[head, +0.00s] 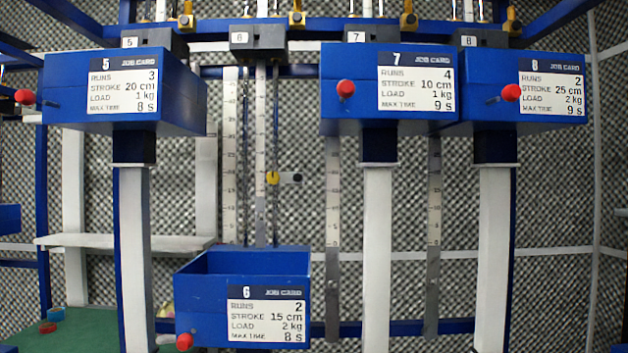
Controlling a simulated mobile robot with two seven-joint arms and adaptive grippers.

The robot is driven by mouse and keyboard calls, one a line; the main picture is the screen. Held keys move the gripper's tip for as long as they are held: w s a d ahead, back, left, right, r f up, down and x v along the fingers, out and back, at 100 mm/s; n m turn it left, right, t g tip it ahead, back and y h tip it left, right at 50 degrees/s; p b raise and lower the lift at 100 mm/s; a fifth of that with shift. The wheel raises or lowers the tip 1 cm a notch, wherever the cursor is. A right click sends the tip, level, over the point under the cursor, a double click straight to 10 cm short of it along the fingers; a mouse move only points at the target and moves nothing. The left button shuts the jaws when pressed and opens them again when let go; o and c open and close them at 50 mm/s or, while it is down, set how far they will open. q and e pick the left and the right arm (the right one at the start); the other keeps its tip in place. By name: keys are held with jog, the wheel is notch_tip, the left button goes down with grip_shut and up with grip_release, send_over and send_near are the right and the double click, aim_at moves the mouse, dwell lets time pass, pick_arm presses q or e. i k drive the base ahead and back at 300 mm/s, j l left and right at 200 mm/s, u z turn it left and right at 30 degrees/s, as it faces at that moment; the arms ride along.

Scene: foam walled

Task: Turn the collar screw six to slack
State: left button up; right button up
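Station six has a dark head block with a "6" label (239,37). Two thin rods and a scale strip (261,150) run down from it to a lowered blue box (200,300). A small yellow knob (272,178) sits on the right rod, with a short dark and pale piece (291,178) to its right; this looks like the collar screw, but its tightness cannot be told. The box's job card (267,314) reads runs 2, stroke 15 cm, load 2 kg, max time 8 s. Neither of my grippers is in view.
Blue boxes five (75,75), seven (345,70) and eight (540,70) are raised on white posts, with red knobs sticking out in front. Yellow fittings line the top, one (297,19) right of block six. A pale shelf (125,242) is at left. Room around the yellow knob looks open.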

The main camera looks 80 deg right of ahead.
aim_at(273, 178)
jog(key=z, duration=2.4)
